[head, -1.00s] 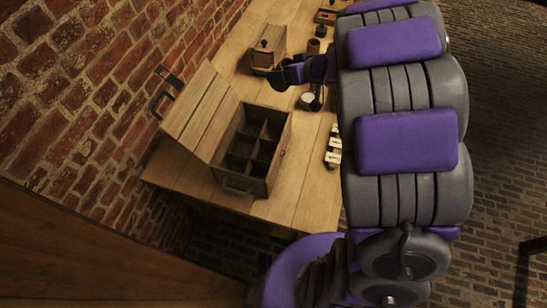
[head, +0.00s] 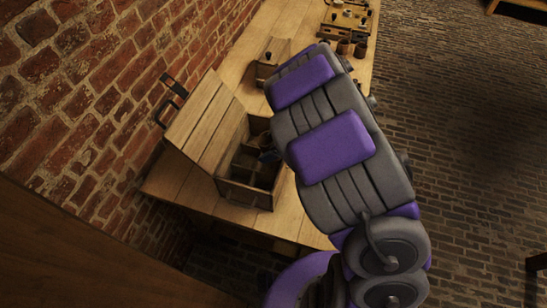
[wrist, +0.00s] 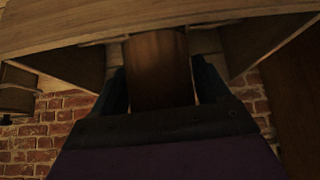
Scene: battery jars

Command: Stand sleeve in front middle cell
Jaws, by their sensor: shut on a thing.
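The compartmented wooden box (head: 245,196) stands on the bench with its lid (head: 207,120) open to the left. My gripper (wrist: 160,75) is shut on a brown cylindrical sleeve (wrist: 158,60), with a dark finger on each side of it. In the wrist view the sleeve's far end meets pale wood between wooden walls; I cannot tell which cell it is over or how deep it is. In the head view my arm covers the right side of the box, and only a dark bit of my gripper (head: 270,155) shows at the cells.
A smaller wooden box (head: 268,60) stands farther back on the bench (head: 185,185). Brown cups (head: 344,47) and a tray of small parts (head: 348,18) are at the far end. A brick wall (head: 90,80) runs along the left.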

